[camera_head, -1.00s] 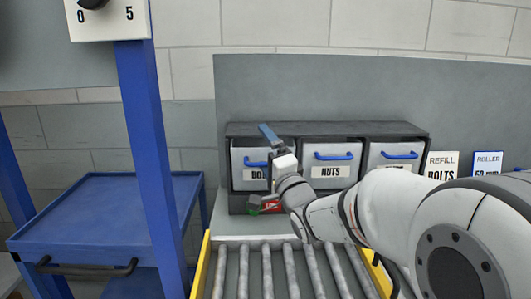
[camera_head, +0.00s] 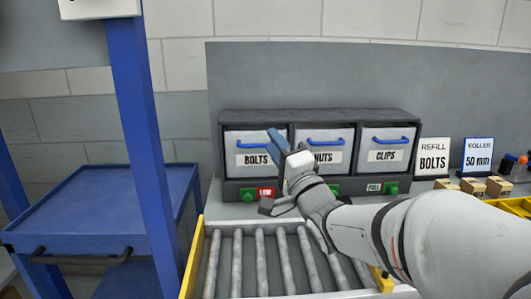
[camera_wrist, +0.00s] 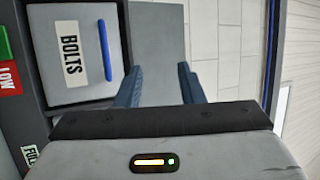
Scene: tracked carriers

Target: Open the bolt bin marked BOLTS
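The bolt bin (camera_head: 240,171) is the left one of three pale bin fronts in a dark cabinet. It has a BOLTS label and a blue bar handle, and it looks shut, flush with the others. In the wrist view its front (camera_wrist: 77,23) shows sideways at the upper left, with the handle (camera_wrist: 104,50) upright. My gripper (camera_wrist: 158,67) is open and empty. Its two blue fingers are apart, to the right of the handle in the wrist view and not around it. In the head view it covers the area between the BOLTS and NUTS fronts.
The NUTS bin (camera_head: 333,170) and CLIPS bin (camera_head: 388,168) stand to the right. A red LOW sign (camera_head: 265,192) sits below the bolt bin. A roller conveyor (camera_head: 262,262) lies in front. A blue post (camera_head: 140,110) and blue cart (camera_head: 95,215) stand left.

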